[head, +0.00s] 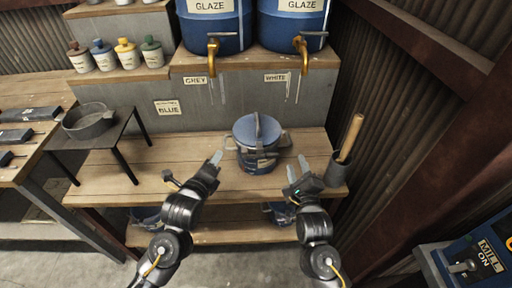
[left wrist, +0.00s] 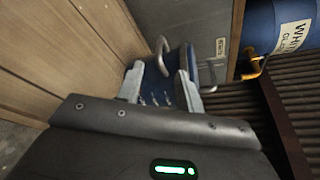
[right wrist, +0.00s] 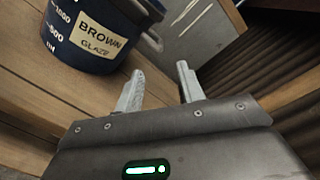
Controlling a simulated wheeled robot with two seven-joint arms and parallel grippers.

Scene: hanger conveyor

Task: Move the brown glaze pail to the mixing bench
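The brown glaze pail (head: 257,146) is a blue lidded pail with side handles, standing upright on the wooden shelf in the head view. Its "BROWN GLAZE" label shows in the right wrist view (right wrist: 92,35). My left gripper (head: 205,170) is open at the pail's front left; in the left wrist view the pail (left wrist: 172,85) appears beyond and between its fingers (left wrist: 160,85). My right gripper (head: 298,171) is open and empty at the pail's front right, with the pail left of its fingers (right wrist: 158,88). I cannot tell which bench is the mixing bench.
Two large blue glaze barrels (head: 214,25) with brass taps stand on the upper step. A dark cup with a wooden-handled tool (head: 345,155) stands right of the pail. A small dark table (head: 115,135) holds a pan (head: 90,121). Clear shelf lies left of the pail.

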